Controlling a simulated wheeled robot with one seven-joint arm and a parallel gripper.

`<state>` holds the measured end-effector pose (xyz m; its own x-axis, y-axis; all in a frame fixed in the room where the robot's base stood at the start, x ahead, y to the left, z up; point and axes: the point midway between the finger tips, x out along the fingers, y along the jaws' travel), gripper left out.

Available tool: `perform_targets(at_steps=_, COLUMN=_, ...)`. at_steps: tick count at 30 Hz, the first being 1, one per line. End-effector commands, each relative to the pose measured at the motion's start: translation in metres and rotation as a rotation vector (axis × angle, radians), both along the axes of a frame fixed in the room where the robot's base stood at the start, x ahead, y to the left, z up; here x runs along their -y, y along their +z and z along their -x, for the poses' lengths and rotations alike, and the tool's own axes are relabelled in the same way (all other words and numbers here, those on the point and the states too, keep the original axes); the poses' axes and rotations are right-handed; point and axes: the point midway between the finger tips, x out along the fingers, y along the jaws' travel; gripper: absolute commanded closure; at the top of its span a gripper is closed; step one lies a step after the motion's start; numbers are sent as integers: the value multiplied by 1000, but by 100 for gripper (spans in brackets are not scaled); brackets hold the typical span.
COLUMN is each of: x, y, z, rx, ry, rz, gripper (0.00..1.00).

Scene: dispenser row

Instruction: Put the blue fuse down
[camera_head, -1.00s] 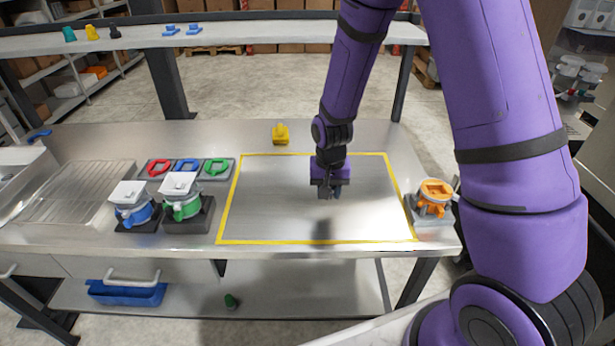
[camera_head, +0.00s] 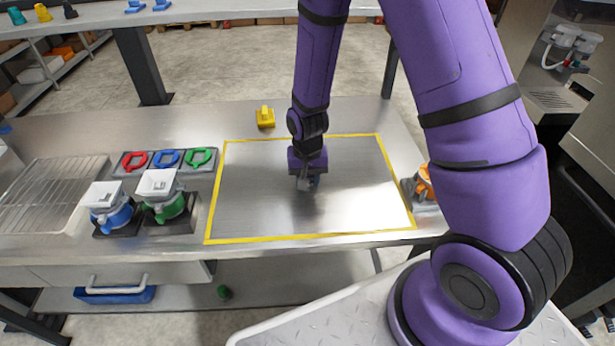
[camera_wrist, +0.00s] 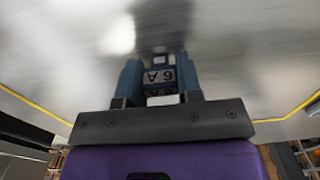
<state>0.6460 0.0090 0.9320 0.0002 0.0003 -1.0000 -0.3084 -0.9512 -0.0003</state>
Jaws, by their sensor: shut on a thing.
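My gripper (camera_head: 305,185) points down over the middle of the yellow-outlined area on the steel bench. It is shut on the blue fuse (camera_wrist: 159,76), which sits between the two fingers in the wrist view. The fuse shows a pale label with dark characters, seen upside down. In the head view the fuse (camera_head: 315,181) is mostly hidden by the gripper and only a small blue part shows. The fuse is low over the bench top; I cannot tell whether it touches it.
The yellow outline (camera_head: 213,195) encloses bare metal. To its left stand blue (camera_head: 112,214) and green (camera_head: 166,204) dispensers and a tray (camera_head: 141,172) with red, blue and green rings. A yellow part (camera_head: 265,118) lies behind it, and an orange device (camera_head: 424,182) stands at right.

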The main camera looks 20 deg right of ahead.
Motion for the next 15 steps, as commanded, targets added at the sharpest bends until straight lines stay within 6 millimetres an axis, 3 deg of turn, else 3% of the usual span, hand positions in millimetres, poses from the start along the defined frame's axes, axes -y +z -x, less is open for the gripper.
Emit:
perform_targets(at_steps=2, x=0, y=-3, z=0, rx=-1, ry=0, rz=0, gripper=93)
perform_targets(at_steps=3, x=0, y=-2, z=0, rx=0, ry=0, rz=0, gripper=60)
perform_targets(at_steps=6, x=0, y=-2, z=0, rx=0, ry=-1, rz=0, gripper=42)
perform_targets(at_steps=15, x=0, y=-1, z=0, rx=0, ry=-1, rz=0, gripper=42)
